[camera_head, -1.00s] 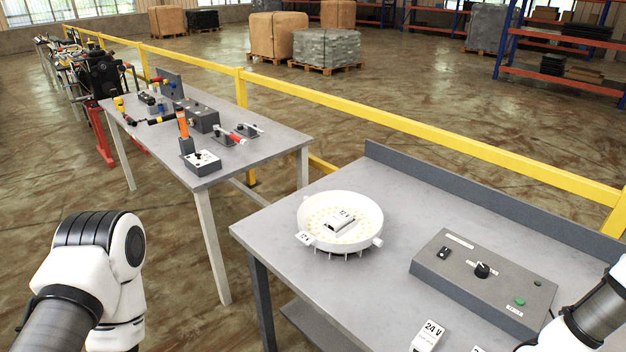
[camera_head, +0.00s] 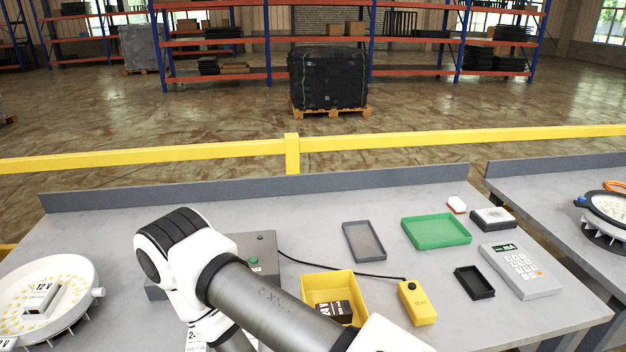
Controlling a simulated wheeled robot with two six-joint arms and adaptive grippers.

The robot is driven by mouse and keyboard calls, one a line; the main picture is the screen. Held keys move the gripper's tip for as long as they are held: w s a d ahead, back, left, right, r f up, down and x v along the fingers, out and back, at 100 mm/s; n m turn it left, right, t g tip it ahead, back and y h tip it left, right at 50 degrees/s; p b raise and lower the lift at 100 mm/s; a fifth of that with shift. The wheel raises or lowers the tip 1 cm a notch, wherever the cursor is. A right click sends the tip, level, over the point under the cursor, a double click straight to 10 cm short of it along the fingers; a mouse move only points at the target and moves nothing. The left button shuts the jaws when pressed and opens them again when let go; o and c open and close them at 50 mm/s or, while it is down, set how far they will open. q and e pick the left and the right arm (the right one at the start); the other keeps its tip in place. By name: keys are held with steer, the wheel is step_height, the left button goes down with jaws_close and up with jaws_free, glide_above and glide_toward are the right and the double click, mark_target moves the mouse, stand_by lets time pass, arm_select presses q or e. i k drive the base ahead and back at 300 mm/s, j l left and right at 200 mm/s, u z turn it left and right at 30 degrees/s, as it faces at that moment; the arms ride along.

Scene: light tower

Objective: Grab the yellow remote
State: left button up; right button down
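The yellow remote (camera_head: 417,302) lies on the grey table, right of the yellow bin (camera_head: 333,287). It has a dark button near its top end, and a black cable runs from it to the grey control box (camera_head: 262,262). One of my white and grey arms crosses the front of the table, left of the remote, and hides part of the control box and the bin. Neither gripper's fingers show in the head view. Nothing is seen touching the remote.
A green tray (camera_head: 437,231), a grey tray (camera_head: 363,241), a small black tray (camera_head: 474,282) and a keypad meter (camera_head: 521,270) lie around the remote. A round white lamp (camera_head: 47,290) is at the left. A raised lip (camera_head: 260,190) runs along the table's back edge.

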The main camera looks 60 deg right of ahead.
mark_target(421, 312)
steer(key=z, duration=2.5)
steer(key=l+u, duration=0.1)
steer(key=l, duration=0.2)
steer(key=i+l, duration=0.15)
steer(key=l, duration=0.15)
steer(key=u, duration=0.05)
